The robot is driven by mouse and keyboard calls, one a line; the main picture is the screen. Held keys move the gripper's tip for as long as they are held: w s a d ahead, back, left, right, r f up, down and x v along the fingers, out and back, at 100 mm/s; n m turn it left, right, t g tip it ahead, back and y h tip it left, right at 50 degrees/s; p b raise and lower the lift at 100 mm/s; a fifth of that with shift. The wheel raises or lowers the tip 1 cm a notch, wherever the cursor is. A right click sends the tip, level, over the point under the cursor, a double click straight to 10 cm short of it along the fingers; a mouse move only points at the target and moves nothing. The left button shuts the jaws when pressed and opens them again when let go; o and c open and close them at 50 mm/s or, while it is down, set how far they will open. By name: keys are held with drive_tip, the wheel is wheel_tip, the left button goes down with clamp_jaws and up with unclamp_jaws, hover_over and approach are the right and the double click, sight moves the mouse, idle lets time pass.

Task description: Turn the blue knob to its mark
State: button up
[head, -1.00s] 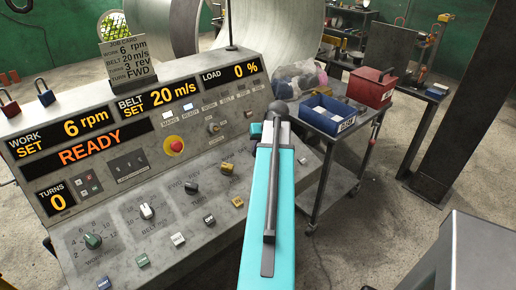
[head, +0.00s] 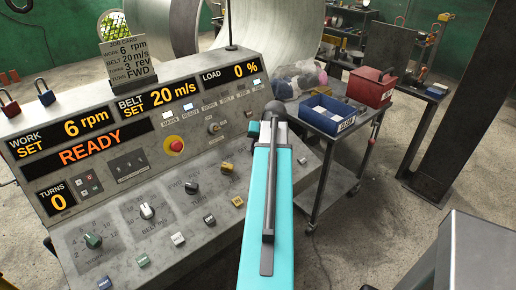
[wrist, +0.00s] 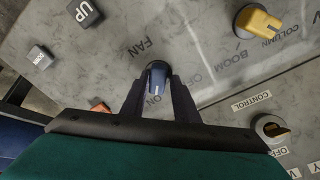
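The blue knob (wrist: 157,73) is in the upper middle of the wrist view, on the grey panel, with the word FAN printed above it. A white pointer line shows on its lower half, and the label ON is partly visible just below it. My gripper (wrist: 157,80) reaches up from the bottom of that view with one dark finger on each side of the knob. The fingers look apart, with the knob between their tips; I cannot see firm contact. In the head view my teal arm hides the knob and the fingers.
In the wrist view a yellow knob (wrist: 259,22) is at upper right, a silver knob (wrist: 271,129) at lower right, and an UP button (wrist: 84,11) at upper left. The head view shows the console's red stop button (head: 174,144) and a cart with a blue bin (head: 326,112).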

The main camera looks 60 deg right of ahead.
drive_tip(key=shift+o, duration=0.9)
drive_tip(key=shift+d+r, duration=0.1)
drive_tip(key=shift+s+r, duration=0.1)
drive_tip(key=shift+s+r, duration=0.1)
drive_tip(key=shift+r, duration=0.05)
drive_tip(key=b+v, duration=0.2)
drive_tip(key=v, duration=1.1)
drive_tip(key=shift+b, duration=0.3)
drive_tip(key=shift+s, duration=0.1)
